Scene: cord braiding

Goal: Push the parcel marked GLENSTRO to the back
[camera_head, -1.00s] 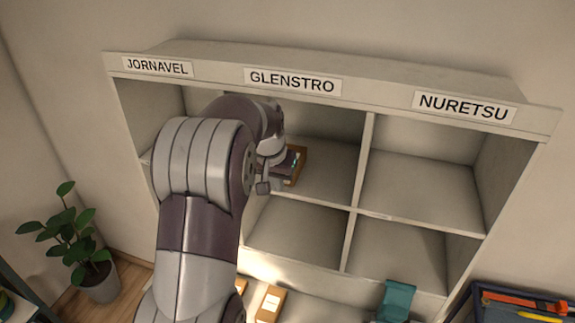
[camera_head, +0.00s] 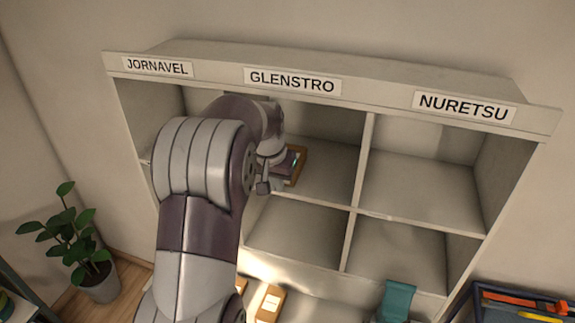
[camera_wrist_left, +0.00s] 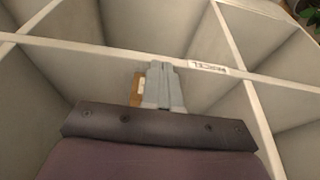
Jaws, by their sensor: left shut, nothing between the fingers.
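A brown parcel (camera_head: 301,166) sits in the upper middle compartment of the shelf, under the GLENSTRO sign (camera_head: 292,82). Most of it is hidden behind my left gripper (camera_head: 285,165), which is at its near side. In the left wrist view, my left gripper (camera_wrist_left: 161,68) is shut with nothing between its fingers. The parcel (camera_wrist_left: 136,90) shows beside and behind the fingers there. I cannot tell whether they touch it, and no name can be read on it. My right gripper is not in view.
The shelf has upright dividers (camera_head: 361,165) on both sides of this compartment. The compartments under NURETSU (camera_head: 464,106) look empty. Brown parcels (camera_head: 270,303) and a teal item (camera_head: 397,300) lie below, in front. A plant (camera_head: 75,240) stands at left, a tool tray (camera_head: 520,305) at right.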

